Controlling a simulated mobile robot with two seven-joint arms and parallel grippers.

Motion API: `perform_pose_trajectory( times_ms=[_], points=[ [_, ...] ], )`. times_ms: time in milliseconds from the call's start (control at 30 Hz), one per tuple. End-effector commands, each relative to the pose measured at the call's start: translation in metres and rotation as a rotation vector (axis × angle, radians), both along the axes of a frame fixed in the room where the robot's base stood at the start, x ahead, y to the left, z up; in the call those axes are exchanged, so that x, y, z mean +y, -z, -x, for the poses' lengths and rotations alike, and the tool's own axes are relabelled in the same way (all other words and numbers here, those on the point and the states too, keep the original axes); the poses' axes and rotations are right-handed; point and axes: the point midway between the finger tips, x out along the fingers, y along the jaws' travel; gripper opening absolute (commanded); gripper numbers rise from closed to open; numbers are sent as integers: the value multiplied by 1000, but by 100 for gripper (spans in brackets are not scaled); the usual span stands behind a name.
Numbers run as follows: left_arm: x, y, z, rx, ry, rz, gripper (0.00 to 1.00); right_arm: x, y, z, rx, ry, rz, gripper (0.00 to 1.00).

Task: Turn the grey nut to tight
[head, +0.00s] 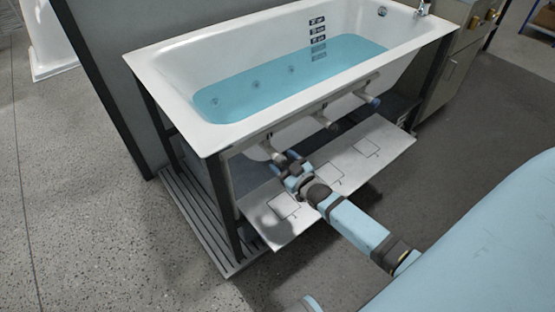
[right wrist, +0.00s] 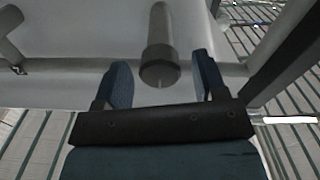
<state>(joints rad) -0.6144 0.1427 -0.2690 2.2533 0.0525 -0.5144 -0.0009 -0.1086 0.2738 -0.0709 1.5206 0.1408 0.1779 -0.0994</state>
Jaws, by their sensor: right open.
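A dark grey nut (right wrist: 160,66) sits at the end of a lighter grey pipe stub (right wrist: 160,25) in the right wrist view. My right gripper (right wrist: 162,76) is open, with one blue-padded finger on each side of the nut. A gap shows between the nut and each finger. In the head view my right gripper (head: 286,163) is under the near long side of the white bathtub (head: 183,120), at the leftmost pipe stub (head: 274,154). The gripper partly hides the nut there. My left gripper is not in view.
Two more pipe stubs stick out to the right, one with a grey end (head: 329,123) and one with a blue end (head: 374,102). A pale panel with marked squares (head: 340,160) lies below them. A dark frame post (head: 225,198) stands left of my gripper.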

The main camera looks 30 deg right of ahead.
Motion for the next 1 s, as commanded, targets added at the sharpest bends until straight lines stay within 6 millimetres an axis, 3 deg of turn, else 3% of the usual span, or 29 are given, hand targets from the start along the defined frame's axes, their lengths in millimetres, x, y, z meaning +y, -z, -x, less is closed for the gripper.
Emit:
perform_pose_trajectory(
  times_ms=[200,567,800,1000],
  points=[
    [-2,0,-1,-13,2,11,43,2,1,-25,0,-1,0,65],
    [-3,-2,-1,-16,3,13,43,3,0,-30,1,-1,0,65],
    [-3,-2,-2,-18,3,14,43,3,0,-30,1,-1,0,16],
    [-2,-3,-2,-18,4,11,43,3,0,-30,2,-1,-9,16]
  ],
)
